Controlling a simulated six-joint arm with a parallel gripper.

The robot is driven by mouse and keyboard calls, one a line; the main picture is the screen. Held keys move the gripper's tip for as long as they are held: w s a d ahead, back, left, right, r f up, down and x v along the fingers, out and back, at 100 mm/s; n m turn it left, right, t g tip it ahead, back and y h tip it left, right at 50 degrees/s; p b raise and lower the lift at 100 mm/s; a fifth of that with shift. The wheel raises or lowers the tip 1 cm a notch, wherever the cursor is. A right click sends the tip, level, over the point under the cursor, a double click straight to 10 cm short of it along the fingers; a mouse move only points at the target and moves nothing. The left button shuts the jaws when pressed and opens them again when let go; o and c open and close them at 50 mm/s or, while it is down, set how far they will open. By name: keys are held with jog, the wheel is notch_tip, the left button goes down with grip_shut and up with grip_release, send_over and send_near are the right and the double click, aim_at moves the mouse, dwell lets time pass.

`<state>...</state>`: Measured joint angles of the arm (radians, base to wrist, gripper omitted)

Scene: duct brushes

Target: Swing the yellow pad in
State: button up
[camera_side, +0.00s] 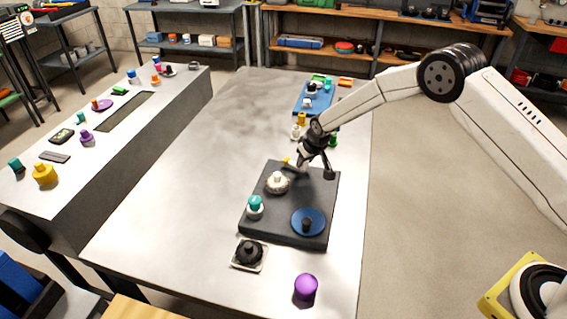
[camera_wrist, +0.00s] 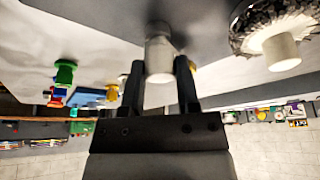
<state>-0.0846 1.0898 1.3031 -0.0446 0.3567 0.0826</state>
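A small yellow pad (camera_side: 286,160) shows in the side view at the far edge of the dark board (camera_side: 268,228), just left of my gripper (camera_side: 318,172). A bit of yellow (camera_wrist: 191,65) shows in the wrist view, mostly behind the right finger. My gripper (camera_wrist: 160,72) points at the board with its fingers apart. A pale grey cylinder (camera_wrist: 158,55) stands between the fingertips, with a narrow gap seeming to show on each side. I cannot tell whether either finger touches it. How the pad joins the cylinder is hidden by the fingers.
On the board are a white round brush (camera_side: 278,183), a teal knob (camera_side: 255,204) and a blue disc (camera_side: 308,222). A black part (camera_side: 249,252) and a purple cylinder (camera_side: 305,287) stand nearer. A blue tray (camera_side: 313,97) lies behind. The table's left side is clear.

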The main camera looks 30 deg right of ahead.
grip_shut()
dwell(1.1)
